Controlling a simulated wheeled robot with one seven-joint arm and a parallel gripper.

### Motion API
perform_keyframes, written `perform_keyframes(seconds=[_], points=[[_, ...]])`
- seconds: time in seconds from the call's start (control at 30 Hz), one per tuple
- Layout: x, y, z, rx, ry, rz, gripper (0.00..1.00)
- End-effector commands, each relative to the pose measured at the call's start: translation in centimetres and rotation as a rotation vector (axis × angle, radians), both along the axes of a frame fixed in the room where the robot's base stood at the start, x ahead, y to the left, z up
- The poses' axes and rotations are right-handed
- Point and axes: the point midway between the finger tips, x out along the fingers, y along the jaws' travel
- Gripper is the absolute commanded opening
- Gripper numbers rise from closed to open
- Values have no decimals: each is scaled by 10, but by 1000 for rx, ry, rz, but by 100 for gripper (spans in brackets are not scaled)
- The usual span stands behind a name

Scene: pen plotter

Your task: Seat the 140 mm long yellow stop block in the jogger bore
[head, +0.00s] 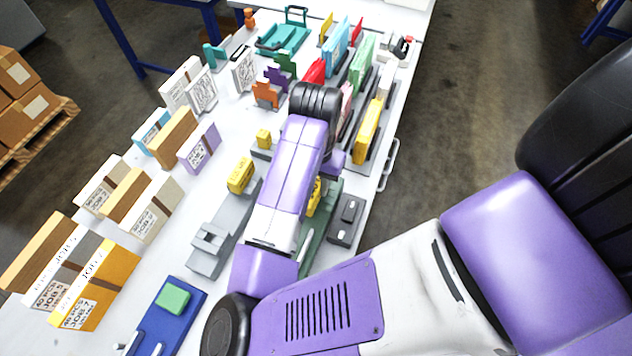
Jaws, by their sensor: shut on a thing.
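My gripper is hidden behind my own forearm, so its fingers and anything between them do not show. A yellow piece (314,198) shows partly past the right edge of my forearm, above a dark green base (322,222); I cannot tell whether it is held or resting. Other yellow blocks are in view: one (241,175) at the end of a grey fixture (210,246), a small one (263,138) beyond it, and a tall one (368,131) in a grey holder on the right. I cannot tell which is 140 mm long. No jogger bore is clearly visible.
Cartons (104,284) line the table's left side. A blue base with a green pad (173,298) lies at the front. Coloured upright plates and a teal tray (282,40) stand at the back. A dark grey box (346,219) sits near the right edge. Bare table (215,195) shows left of the grey fixture.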

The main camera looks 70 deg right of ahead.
Motion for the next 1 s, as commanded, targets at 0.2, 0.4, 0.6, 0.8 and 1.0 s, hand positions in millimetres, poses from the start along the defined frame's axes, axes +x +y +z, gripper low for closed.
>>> perform_keyframes(seconds=[0.2,0.4,0.6,0.8,1.0], points=[[0,0,-5,0,0,0,0],[0,0,-8,0,0,0,0],[0,0,-12,0,0,0,0],[0,0,-14,-1,0,0,35],[0,0,-14,0,0,0,52]])
